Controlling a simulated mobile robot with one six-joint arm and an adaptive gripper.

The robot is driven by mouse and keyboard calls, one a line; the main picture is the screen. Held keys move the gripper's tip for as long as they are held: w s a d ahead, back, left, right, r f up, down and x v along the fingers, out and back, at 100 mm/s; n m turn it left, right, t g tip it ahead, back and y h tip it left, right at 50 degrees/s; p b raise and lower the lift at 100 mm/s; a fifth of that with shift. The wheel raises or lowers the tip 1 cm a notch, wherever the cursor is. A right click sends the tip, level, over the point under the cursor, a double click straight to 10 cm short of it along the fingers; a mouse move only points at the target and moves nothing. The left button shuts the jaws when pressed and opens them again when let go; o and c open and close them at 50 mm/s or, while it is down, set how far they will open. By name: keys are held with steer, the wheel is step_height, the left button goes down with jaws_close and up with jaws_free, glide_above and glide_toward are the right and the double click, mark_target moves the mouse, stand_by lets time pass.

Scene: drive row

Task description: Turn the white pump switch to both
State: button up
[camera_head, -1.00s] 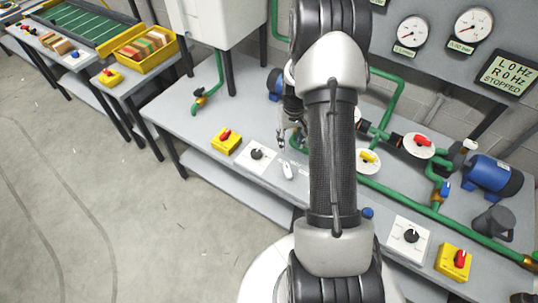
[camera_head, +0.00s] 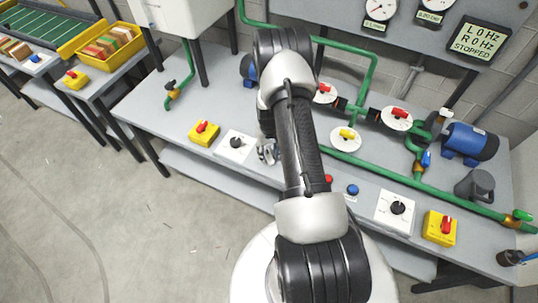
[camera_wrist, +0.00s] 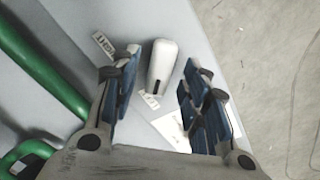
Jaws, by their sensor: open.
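The white pump switch (camera_wrist: 161,66) is a white oblong knob with a dark mark at its lower end in the wrist view. It lies between the spread, blue-padded fingers of my gripper (camera_wrist: 160,95), with a gap visible on each side. A label reading LEFT (camera_wrist: 149,100) is just below it, and another label (camera_wrist: 103,45), probably RIGHT, is up and to its left. In the head view my gripper (camera_head: 267,153) is over the bench, and my arm hides the white switch there.
A white panel with a black knob (camera_head: 236,144) and a yellow box with a red switch (camera_head: 204,132) are left of my gripper. Green pipes (camera_head: 395,178) run behind. A red button (camera_head: 328,179) and blue button (camera_head: 352,190) lie to the right. The display (camera_head: 479,41) reads STOPPED.

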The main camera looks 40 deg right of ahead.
steer(key=shift+f, duration=0.6)
steer(key=shift+c, duration=0.6)
jaws_close()
